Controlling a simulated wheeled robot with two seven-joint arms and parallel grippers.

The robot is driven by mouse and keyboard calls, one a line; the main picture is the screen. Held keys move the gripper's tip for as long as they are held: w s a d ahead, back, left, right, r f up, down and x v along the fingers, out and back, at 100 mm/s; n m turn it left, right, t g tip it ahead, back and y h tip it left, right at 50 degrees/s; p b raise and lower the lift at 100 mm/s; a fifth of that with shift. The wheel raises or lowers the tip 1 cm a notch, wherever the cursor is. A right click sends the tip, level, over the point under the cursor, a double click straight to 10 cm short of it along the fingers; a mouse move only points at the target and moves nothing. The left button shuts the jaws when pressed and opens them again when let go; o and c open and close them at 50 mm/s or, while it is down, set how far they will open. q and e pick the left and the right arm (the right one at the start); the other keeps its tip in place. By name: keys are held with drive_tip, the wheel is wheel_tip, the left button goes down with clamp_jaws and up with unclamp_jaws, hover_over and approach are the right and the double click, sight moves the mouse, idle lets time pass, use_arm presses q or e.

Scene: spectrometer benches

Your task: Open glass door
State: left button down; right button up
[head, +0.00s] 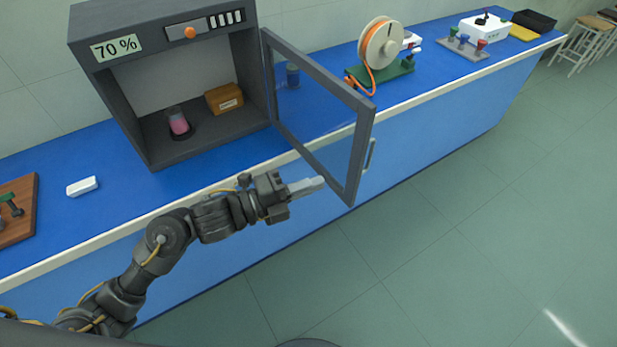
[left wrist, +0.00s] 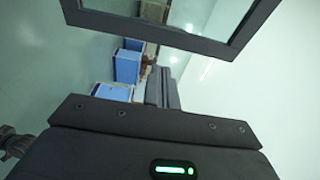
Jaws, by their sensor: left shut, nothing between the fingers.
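The glass door (head: 318,114) has a dark grey frame and stands swung wide out from the front of a grey cabinet (head: 125,100), hinged at its right side. A metal handle (head: 370,155) is on the door's outer edge, on its far face. My left gripper (head: 318,184) is shut and empty, with its fingertips in front of the inner side of the door, near the lower frame. I cannot tell whether they touch it. In the left wrist view, the door frame (left wrist: 200,38) crosses the top, and my shut fingers (left wrist: 165,88) point toward it. My right gripper is not in view.
Inside the cabinet are a flask of pink liquid (head: 178,122) and an orange-brown box (head: 224,98). On the blue bench stand a white block (head: 82,186), a wooden board (head: 22,225), a blue jar (head: 292,75) and an orange hose reel (head: 381,45). The floor in front is clear.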

use_arm(q)
drive_tip(key=s+b+v, duration=0.1)
drive_tip(key=b+v, duration=0.1)
drive_tip(key=v, duration=0.6)
drive_tip(key=shift+s, duration=0.4)
drive_tip(key=shift+d, duration=0.1)
drive_tip(key=shift+f, duration=0.1)
